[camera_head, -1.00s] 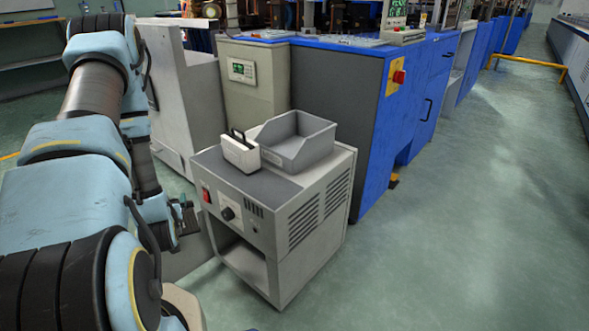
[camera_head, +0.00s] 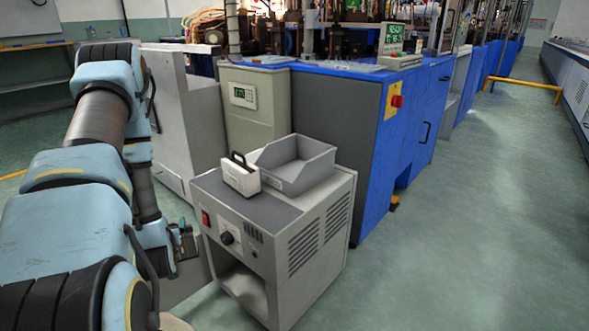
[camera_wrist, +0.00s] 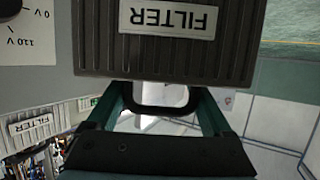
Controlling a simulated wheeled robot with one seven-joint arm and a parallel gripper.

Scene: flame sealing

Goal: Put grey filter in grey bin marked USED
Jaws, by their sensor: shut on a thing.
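The dark grey ribbed filter (camera_wrist: 165,58) fills the top of the wrist view, its FILTER label upside down. My gripper (camera_wrist: 162,108) is shut on its black handle. In the head view my gripper (camera_head: 184,240) is low, just left of the cabinet and below its top; the held filter is hard to make out there. The grey open bin (camera_head: 296,165) stands on the cabinet top; no USED mark is readable. A pale filter with a black handle (camera_head: 241,177) stands upright beside the bin's left side. A pale filter (camera_wrist: 30,126) also shows in the wrist view.
The grey cabinet (camera_head: 280,240), with a red switch and a dial, stands right of my gripper. Blue machines (camera_head: 335,110) and a grey control box (camera_head: 254,105) stand behind it. The green floor (camera_head: 460,240) on the right is clear.

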